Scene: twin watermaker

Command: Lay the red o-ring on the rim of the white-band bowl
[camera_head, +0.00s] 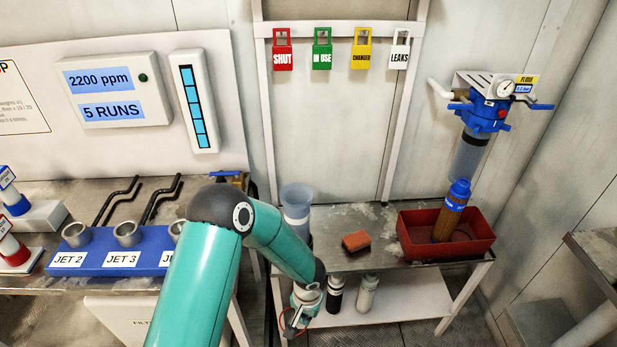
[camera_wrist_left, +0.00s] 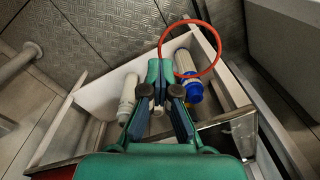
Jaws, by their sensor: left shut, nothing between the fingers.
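A clear bowl with a white band (camera_head: 297,211) stands upright on the steel bench, its open rim upward, behind my left arm. My left gripper (camera_head: 294,324) is low at the bench's front left edge, below the bowl, partly hidden by its own wrist. In the left wrist view the gripper (camera_wrist_left: 162,72) is shut, pointing down toward a shelf. The thin red o-ring (camera_wrist_left: 220,47) shows at its fingertips and extends to the right. I cannot tell whether ring and fingers touch. A red arc by the gripper shows in the head view. My right gripper is out of view.
The steel bench (camera_head: 356,256) carries an orange sponge (camera_head: 356,241) and a red tray (camera_head: 486,222) holding a brown cartridge. Bottles stand on the shelf below. A blue jet rack (camera_head: 95,262) is at left. The bench middle is mostly clear.

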